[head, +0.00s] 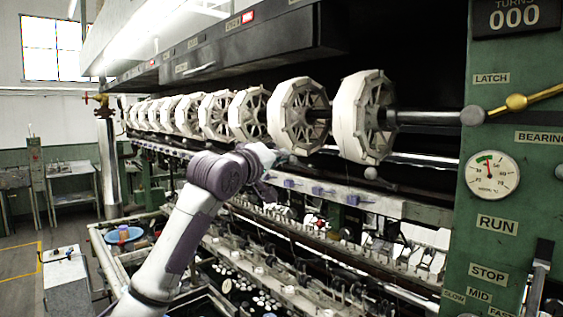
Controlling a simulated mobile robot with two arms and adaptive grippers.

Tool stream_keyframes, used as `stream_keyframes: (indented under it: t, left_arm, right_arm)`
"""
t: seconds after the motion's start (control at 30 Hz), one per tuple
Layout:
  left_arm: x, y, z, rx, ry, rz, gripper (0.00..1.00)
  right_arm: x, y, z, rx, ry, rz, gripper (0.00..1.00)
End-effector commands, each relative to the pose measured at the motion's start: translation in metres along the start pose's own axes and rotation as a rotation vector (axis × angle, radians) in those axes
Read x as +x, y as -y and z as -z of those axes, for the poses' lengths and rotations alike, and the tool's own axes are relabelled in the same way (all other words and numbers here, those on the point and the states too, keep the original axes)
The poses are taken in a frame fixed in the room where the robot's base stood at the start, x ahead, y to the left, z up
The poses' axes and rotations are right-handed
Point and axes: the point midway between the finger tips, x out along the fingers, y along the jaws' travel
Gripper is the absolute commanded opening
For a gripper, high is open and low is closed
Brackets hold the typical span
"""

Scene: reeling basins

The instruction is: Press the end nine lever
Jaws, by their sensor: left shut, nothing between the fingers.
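My left arm reaches up from the bottom to the reeling machine, and my left gripper (284,158) is at the front of the row of white reels. The gripper is small and partly hidden by its own wrist; it looks shut and empty. It appears just below a white reel (299,116), but I cannot tell whether it touches anything. Several small purplish tabs (320,190) line the rail below. A pale round knob (370,173) is right of the gripper. No readable number marks the end nine lever, so I cannot tell which part it is. My right gripper is out of view.
A green control panel (510,150) with a dial (491,175) and RUN and STOP labels stands at the right. The nearest large reel (361,116) is right of my gripper. Basins and fittings fill the space below. Open floor (20,262) lies at the left.

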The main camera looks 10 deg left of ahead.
Motion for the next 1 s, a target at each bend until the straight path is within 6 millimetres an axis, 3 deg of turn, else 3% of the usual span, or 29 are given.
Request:
stream_keyframes:
  t: [0.47,1.0]
  left_arm:
    - [-0.003,0.011,-0.008,-0.039,-0.075,-0.103,0.00]
    - [-0.011,0.040,-0.027,-0.080,-0.158,-0.217,0.00]
  right_arm:
    - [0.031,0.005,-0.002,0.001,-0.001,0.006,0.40]
    - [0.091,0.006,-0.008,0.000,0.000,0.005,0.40]
